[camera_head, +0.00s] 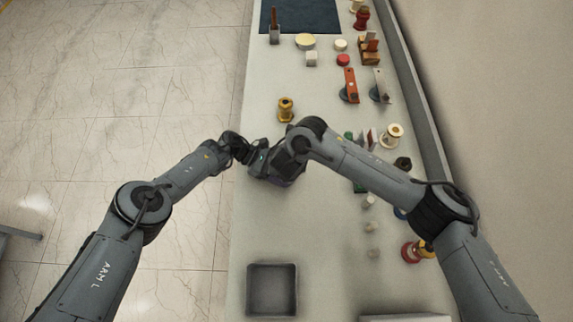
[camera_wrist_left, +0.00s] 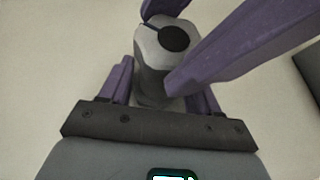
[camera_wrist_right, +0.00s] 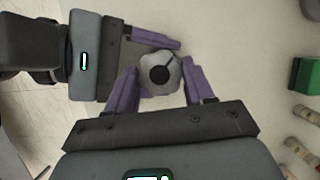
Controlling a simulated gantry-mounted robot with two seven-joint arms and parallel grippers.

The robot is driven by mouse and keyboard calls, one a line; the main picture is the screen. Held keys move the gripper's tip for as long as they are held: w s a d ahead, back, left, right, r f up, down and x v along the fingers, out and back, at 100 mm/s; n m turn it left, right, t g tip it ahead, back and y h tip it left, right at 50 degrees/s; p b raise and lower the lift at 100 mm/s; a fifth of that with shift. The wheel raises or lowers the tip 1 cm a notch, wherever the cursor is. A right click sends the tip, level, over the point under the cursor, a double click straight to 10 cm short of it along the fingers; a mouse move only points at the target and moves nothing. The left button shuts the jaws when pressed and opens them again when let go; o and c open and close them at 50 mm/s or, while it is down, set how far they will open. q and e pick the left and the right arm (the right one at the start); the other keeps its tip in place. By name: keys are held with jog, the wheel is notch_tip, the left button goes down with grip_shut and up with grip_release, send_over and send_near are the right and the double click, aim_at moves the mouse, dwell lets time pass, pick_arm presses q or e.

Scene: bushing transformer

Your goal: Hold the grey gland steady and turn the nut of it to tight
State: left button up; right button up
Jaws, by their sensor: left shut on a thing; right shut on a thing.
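The grey gland (camera_wrist_right: 160,84) stands upright over the light table, its round black opening facing up. In the left wrist view the gland (camera_wrist_left: 150,50) shows a pale upper nut part and a darker grey body below. My left gripper (camera_wrist_left: 162,100) is shut on the lower body. My right gripper (camera_wrist_right: 160,80) is shut on the upper nut part, with one purple finger on each side. A left gripper finger also shows above the gland in the right wrist view. In the head view both grippers meet mid-table and hide the gland.
A yellow-brass fitting (camera_head: 286,110) stands just beyond the grippers. A grey tray (camera_head: 272,290) sits at the near edge. A dark mat (camera_head: 300,17) lies at the far end. Several parts and tools line the right side, including a cream spool (camera_head: 392,134). Left-centre table is clear.

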jog(key=m+h, duration=0.1)
jog(key=m, duration=0.3)
jog(key=shift+a+m+h, duration=0.2)
jog(key=shift+m+h, duration=0.2)
dwell(0.4)
jog(key=o, duration=1.1)
jog(key=shift+c, duration=0.2)
